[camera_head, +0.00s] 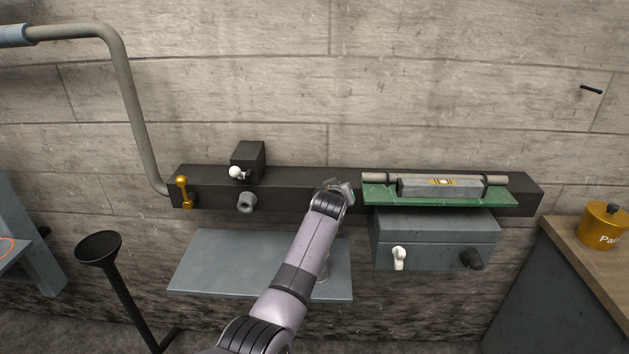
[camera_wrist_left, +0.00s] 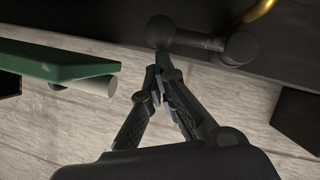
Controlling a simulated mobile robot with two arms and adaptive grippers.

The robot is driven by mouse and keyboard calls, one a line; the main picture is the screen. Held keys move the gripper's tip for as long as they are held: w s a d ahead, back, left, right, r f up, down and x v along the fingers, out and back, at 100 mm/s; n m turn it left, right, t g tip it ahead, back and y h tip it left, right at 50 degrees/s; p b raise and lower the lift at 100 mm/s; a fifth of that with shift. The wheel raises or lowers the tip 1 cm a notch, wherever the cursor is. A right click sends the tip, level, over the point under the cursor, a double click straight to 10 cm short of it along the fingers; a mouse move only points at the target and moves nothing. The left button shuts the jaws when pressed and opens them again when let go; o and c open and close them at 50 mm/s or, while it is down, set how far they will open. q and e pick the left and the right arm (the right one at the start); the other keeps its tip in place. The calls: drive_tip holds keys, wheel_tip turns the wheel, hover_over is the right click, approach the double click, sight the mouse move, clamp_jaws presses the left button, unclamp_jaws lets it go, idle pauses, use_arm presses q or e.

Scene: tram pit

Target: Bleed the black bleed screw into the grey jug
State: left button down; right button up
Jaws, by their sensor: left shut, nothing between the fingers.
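My left gripper (camera_head: 338,188) is at the front of the dark beam, shut and empty. In the left wrist view its closed fingertips (camera_wrist_left: 162,78) are just below a black ball-ended lever on a round dark stub, which I take for the black bleed screw (camera_wrist_left: 160,31). I cannot tell whether they touch. In the head view my gripper hides this spot. A pale grey shape, perhaps the grey jug (camera_head: 325,268), stands on the grey shelf (camera_head: 215,262), mostly hidden behind my arm. My right gripper is not in view.
A green shelf (camera_head: 440,196) with a grey level (camera_head: 440,187) is close to the right of my gripper. Below it, a grey box (camera_head: 435,228) has white and black taps. A white ball handle (camera_head: 236,172), yellow lever (camera_head: 183,190) and black funnel (camera_head: 98,246) are left.

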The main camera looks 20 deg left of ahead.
use_arm(q)
drive_tip(key=shift+r, duration=0.1)
